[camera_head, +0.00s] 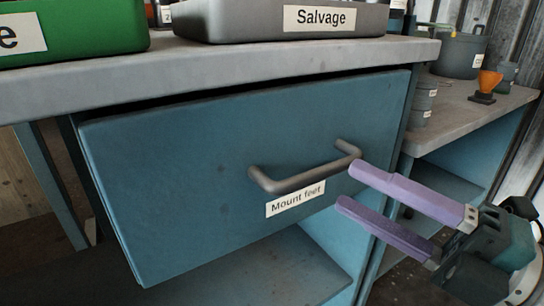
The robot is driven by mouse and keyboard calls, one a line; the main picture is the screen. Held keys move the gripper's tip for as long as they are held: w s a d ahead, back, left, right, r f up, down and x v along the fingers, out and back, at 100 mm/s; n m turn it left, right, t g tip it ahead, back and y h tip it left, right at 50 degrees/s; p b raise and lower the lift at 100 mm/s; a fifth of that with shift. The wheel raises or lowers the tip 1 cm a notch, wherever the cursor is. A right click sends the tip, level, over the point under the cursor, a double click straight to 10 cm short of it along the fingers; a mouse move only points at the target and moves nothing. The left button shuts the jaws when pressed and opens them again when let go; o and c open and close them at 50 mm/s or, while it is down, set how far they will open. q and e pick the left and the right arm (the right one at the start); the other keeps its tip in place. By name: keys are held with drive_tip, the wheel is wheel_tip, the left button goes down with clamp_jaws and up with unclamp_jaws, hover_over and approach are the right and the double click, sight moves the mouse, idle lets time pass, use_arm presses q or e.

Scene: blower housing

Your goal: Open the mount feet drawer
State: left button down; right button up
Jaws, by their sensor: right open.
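The mount feet drawer (190,165) has a blue front with a white "Mount feet" label (295,199). A grey bar handle (305,177) sticks out from the front. My right gripper (346,184) comes in from the right with two purple fingers spread apart and nothing between them. Its fingertips are close to the right end of the handle; I cannot tell whether they touch it. My left gripper does not show.
On the grey worktop (240,62) stand a grey "Salvage" tray (250,24) and a green bin (90,32). An open blue shelf (290,262) lies below the drawer. At right, a lower bench (460,112) carries a grey pot (458,52) and an orange funnel-like piece (489,82).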

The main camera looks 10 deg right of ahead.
sight(324, 167)
drive_tip(key=x, duration=0.5)
drive_tip(key=shift+w+a+r, duration=0.1)
drive_tip(key=shift+w, duration=0.05)
clamp_jaws()
idle(1.3)
